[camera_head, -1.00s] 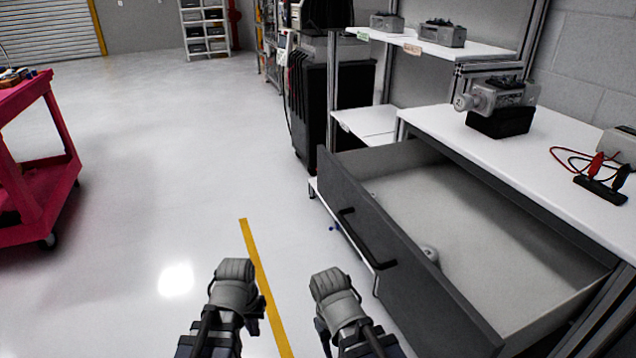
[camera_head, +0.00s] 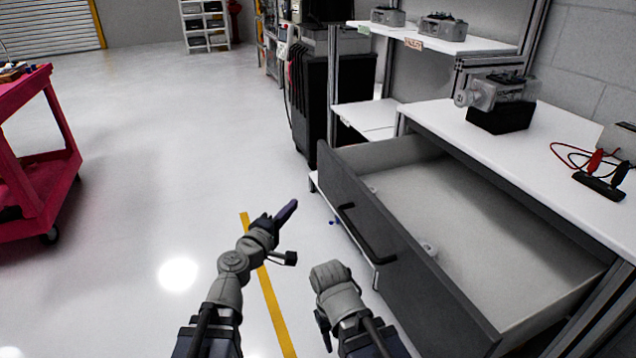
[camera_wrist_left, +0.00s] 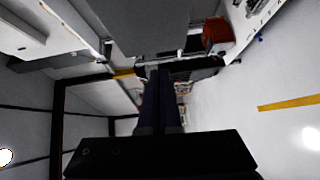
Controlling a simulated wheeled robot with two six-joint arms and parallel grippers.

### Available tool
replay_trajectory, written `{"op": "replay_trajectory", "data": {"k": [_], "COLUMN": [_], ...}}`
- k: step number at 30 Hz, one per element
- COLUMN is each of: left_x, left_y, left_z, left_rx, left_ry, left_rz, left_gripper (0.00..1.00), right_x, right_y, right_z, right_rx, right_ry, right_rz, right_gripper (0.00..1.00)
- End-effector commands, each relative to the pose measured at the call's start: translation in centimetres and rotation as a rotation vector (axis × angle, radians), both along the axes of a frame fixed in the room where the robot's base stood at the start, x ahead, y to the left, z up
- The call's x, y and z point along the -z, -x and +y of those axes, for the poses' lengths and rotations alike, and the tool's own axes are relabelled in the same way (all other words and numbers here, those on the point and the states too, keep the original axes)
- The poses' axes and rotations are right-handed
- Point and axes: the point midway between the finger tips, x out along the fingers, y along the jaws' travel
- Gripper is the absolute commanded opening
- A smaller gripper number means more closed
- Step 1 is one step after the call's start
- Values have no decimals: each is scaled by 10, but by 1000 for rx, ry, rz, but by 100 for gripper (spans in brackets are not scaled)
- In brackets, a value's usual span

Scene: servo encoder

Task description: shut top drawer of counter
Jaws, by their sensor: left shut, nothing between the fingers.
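The counter's top drawer (camera_head: 400,258) is pulled well out, with a dark grey front and a black bar handle (camera_head: 367,234).
The white counter top (camera_head: 450,125) carries a grey device on a black block (camera_head: 500,115) and red and black leads (camera_head: 597,170). A pink cart (camera_head: 40,170) stands at the left. The floor between cart and drawer is clear, with a yellow line.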

Motion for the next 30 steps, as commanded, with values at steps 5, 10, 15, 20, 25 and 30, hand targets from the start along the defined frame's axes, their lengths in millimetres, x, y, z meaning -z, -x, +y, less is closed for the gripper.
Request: {"op": "replay_trajectory", "data": {"k": [5, 10, 15, 20, 25, 30], "left_x": [-6, -6, -6, -6, -6, -6], "left_y": [-3, -8, -30, -58, -90, -102], "left_z": [7, 5, -4, -18, -32, -52], "left_rx": [-42, -42, -40, -39, -40, -39], "left_ry": [63, 64, 63, 63, 62, 62], "left_rz": [2, 2, 2, 2, 2, 2], "left_gripper": [0, 0, 0, 0, 0, 0], "right_x": [0, 0, 0, 0, 0, 0], "right_y": [0, 0, 0, 0, 0, 0], "right_z": [0, 0, 0, 0, 0, 0], "right_rx": [0, 0, 0, 0, 0, 0], "right_ry": [0, 0, 0, 0, 0, 0], "right_rz": [0, 0, 0, 0, 0, 0], "right_gripper": [50, 50, 50, 50, 50, 50]}}
